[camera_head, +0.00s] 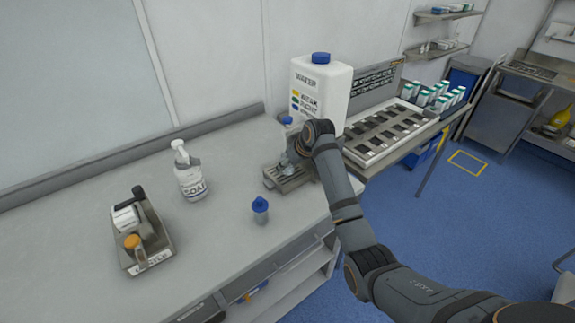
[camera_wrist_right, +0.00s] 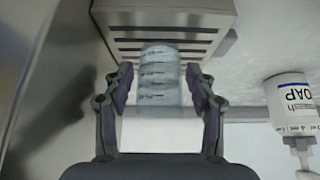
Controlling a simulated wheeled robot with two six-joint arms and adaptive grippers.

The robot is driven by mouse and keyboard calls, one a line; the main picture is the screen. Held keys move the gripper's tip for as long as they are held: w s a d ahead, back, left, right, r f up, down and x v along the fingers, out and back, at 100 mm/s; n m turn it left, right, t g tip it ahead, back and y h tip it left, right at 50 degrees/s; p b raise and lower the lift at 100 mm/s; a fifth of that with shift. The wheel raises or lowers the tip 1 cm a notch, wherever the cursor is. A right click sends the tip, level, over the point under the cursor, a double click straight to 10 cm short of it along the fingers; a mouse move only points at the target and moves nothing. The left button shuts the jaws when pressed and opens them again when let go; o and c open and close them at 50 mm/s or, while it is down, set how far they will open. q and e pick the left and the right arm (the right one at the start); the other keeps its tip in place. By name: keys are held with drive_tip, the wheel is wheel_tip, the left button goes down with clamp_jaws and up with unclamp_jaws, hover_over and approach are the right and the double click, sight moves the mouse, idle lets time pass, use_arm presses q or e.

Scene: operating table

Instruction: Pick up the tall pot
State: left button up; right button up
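A clear ribbed cylindrical pot (camera_wrist_right: 159,90) shows in the right wrist view, in front of a slotted metal stand (camera_wrist_right: 165,18). My right gripper (camera_wrist_right: 160,75) is open, with one finger on each side of the pot and a visible gap to both sides. In the head view the right gripper (camera_head: 291,157) reaches down over the metal stand (camera_head: 285,182) on the counter, and the arm hides much of the pot there. My left gripper is in neither view.
A white water container (camera_head: 320,90) stands behind the right gripper. A soap bottle (camera_head: 189,175), a small blue-lidded bottle (camera_head: 260,213) and a tray with an orange-capped vial (camera_head: 148,258) stand to the left. A slotted metal rack (camera_head: 385,135) is at right.

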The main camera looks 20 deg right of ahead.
drive_tip(key=c, duration=1)
drive_tip(key=shift+o, duration=0.2)
drive_tip(key=shift+r, duration=0.15)
drive_tip(key=shift+r+b, duration=0.35)
drive_tip(key=shift+r, duration=0.4)
drive_tip(key=s+a+r+p, duration=0.3)
drive_tip(key=s+a+r, duration=0.1)
drive_tip(key=s+r, duration=0.7)
drive_tip(key=shift+s+r, duration=0.15)
drive_tip(key=shift+s, duration=0.95)
drive_tip(key=shift+s+p, duration=0.1)
drive_tip(key=shift+p, duration=0.2)
